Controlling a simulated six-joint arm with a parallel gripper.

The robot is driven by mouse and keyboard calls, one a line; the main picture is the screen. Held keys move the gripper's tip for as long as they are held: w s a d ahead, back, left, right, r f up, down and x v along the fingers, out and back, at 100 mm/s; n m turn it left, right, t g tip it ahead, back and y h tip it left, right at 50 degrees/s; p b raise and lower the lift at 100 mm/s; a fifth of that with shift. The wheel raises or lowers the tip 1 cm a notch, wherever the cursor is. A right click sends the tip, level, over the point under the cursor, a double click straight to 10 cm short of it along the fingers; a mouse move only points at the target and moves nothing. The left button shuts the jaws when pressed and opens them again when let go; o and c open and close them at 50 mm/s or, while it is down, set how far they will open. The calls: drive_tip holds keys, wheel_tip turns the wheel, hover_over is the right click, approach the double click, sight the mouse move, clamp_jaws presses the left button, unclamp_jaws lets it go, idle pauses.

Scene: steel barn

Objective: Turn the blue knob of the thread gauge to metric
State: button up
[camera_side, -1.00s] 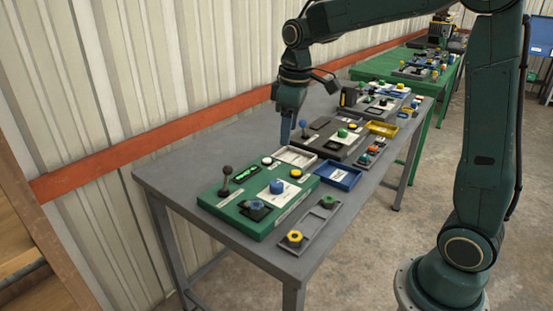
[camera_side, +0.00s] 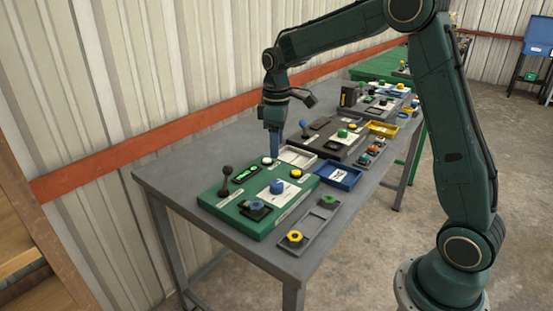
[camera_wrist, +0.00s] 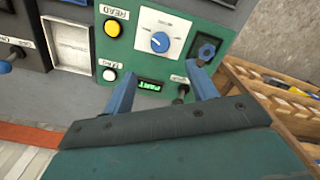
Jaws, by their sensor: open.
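The thread gauge is a green box (camera_side: 232,208) at the near end of the grey table. Its blue knob (camera_side: 277,187) stands on a white dial plate. In the wrist view the blue knob (camera_wrist: 160,42) shows a small white mark on top; the dial's lettering is too small to read. My gripper (camera_side: 275,156) points down above the back edge of the gauge, near its white button. In the wrist view my gripper (camera_wrist: 161,69) has its blue fingers spread, with nothing between them. The knob lies beyond the fingertips, apart from them.
On the gauge are a yellow button (camera_wrist: 113,28), a white button (camera_wrist: 109,75), a lit display (camera_wrist: 150,86), a black ball-topped lever (camera_side: 226,179) and a dark holder with a blue ring (camera_side: 257,206). A grey tray (camera_side: 312,222) and blue tray (camera_side: 339,176) lie beside it.

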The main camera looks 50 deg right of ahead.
sight(277, 183)
wheel_tip(277, 183, down, 12)
drive_tip(key=shift+f, duration=0.25)
idle(0.4)
drive_tip(key=shift+c, duration=0.3)
drive_tip(key=c, duration=0.9)
